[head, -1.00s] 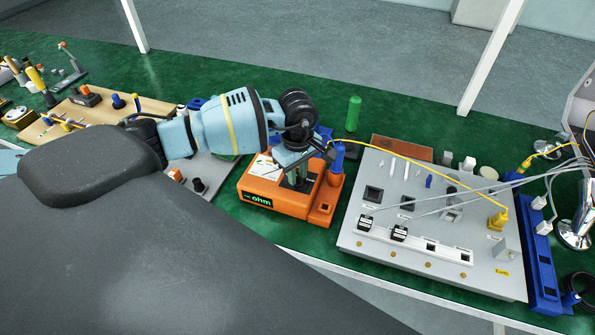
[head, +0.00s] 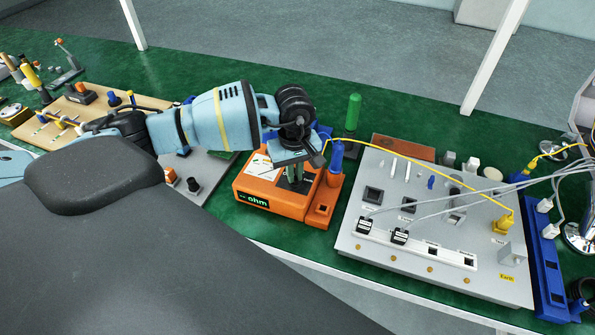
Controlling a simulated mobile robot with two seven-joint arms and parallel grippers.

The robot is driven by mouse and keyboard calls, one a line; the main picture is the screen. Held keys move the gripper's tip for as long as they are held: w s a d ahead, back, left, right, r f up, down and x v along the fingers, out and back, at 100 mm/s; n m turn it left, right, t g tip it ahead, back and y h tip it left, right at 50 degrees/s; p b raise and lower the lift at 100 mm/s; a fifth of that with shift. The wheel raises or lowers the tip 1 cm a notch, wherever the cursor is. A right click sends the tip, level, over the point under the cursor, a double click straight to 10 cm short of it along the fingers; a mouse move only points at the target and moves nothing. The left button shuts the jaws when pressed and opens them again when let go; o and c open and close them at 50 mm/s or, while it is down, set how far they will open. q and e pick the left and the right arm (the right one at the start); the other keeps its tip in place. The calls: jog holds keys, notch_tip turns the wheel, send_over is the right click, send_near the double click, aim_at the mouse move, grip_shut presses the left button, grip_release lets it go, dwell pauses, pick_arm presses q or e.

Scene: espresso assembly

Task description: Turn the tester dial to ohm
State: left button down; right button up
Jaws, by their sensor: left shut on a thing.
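The orange tester (head: 275,205) stands on the green bench in the middle of the head view. Its small display (head: 252,200) reads "ohm". A blue probe (head: 336,156) with a yellow lead stands upright at its right side. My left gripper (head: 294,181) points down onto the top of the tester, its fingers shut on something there. The dial itself is hidden behind the fingers, so I cannot see its pointer. My right gripper is not in view.
A grey panel (head: 350,245) with sockets, switches and cables lies right of the tester. A green cylinder (head: 353,112) stands behind. A wooden board (head: 60,130) with parts lies at the left. Bare green bench shows in front of the tester.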

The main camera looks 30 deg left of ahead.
pick_arm(q)
jog(key=m+b, duration=0.1)
jog(key=m, duration=0.2)
jog(key=shift+f+m+b, duration=0.15)
jog(key=shift+m+b, duration=0.2)
jog(key=shift+m, duration=0.05)
jog(key=m+b, duration=0.1)
jog(key=m, duration=0.2)
jog(key=shift+b, duration=0.3)
jog(key=shift+r+m, duration=0.2)
jog(key=shift+m, duration=0.3)
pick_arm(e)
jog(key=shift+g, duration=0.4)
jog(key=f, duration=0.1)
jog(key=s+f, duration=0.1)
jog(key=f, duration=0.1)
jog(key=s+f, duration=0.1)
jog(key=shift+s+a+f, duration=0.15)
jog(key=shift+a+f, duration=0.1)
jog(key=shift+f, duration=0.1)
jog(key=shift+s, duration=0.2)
pick_arm(q)
jog(key=c, duration=1.5)
grip_release()
